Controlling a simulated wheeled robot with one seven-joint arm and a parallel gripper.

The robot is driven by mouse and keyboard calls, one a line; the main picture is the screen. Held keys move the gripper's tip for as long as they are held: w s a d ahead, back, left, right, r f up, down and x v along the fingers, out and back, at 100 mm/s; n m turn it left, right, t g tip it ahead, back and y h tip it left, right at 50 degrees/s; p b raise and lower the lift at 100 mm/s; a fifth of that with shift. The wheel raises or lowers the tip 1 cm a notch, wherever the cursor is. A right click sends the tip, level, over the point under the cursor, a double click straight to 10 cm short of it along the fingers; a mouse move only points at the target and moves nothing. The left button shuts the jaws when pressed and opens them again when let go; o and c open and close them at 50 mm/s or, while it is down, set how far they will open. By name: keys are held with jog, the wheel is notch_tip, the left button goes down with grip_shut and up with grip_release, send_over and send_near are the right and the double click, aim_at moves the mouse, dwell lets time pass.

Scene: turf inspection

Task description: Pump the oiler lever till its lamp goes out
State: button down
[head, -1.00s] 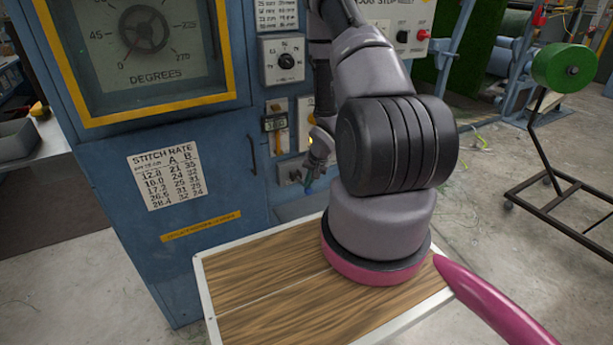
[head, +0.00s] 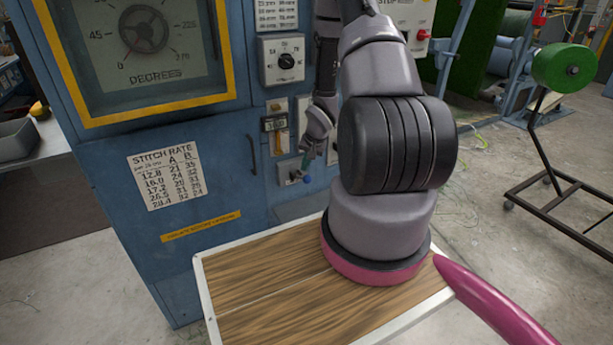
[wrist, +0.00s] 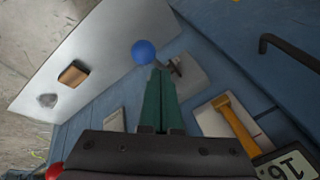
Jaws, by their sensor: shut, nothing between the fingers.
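The oiler lever's blue ball knob (wrist: 143,52) shows in the wrist view just beyond the tips of my gripper (wrist: 157,72). Its dark stem (wrist: 175,66) stands by a pale plate (wrist: 187,76) on the blue cabinet. My gripper's green fingers are together with nothing between them. I cannot tell whether they touch the knob. In the head view, my gripper (head: 306,164) points down at the small blue knob (head: 307,179), low on the cabinet front. I cannot make out the lamp in either current view; my arm covers part of the panel.
A counter (head: 276,123) with a yellow handle sits left of my wrist; the handle (wrist: 234,122) shows in the wrist view. A rotary switch (head: 286,60) is above. A black door handle (head: 253,154) is further left. A wood-topped surface (head: 270,290) lies below.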

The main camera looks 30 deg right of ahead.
jog(key=shift+w+r, duration=0.1)
jog(key=shift+r, duration=0.05)
jog(key=shift+w+r, duration=0.35)
jog(key=shift+r, duration=0.4)
jog(key=shift+w+r, duration=0.35)
jog(key=shift+r, duration=0.4)
jog(key=shift+w+r, duration=0.35)
jog(key=shift+r, duration=0.4)
jog(key=s+a+r+n+t+h, duration=0.1)
jog(key=s+a+r, duration=0.1)
jog(key=r, duration=1.2)
jog(key=s+a+r+h, duration=0.1)
jog(key=s+r, duration=0.2)
jog(key=r, duration=1)
jog(key=s+a+r+n+t+y, duration=0.1)
jog(key=s+a+r, duration=0.5)
jog(key=s, duration=0.5)
jog(key=s+a+r+n+t+y, duration=0.1)
jog(key=s+a+r+y, duration=0.1)
jog(key=s+a+r, duration=0.4)
jog(key=s+r, duration=0.5)
jog(key=shift+a, duration=0.25)
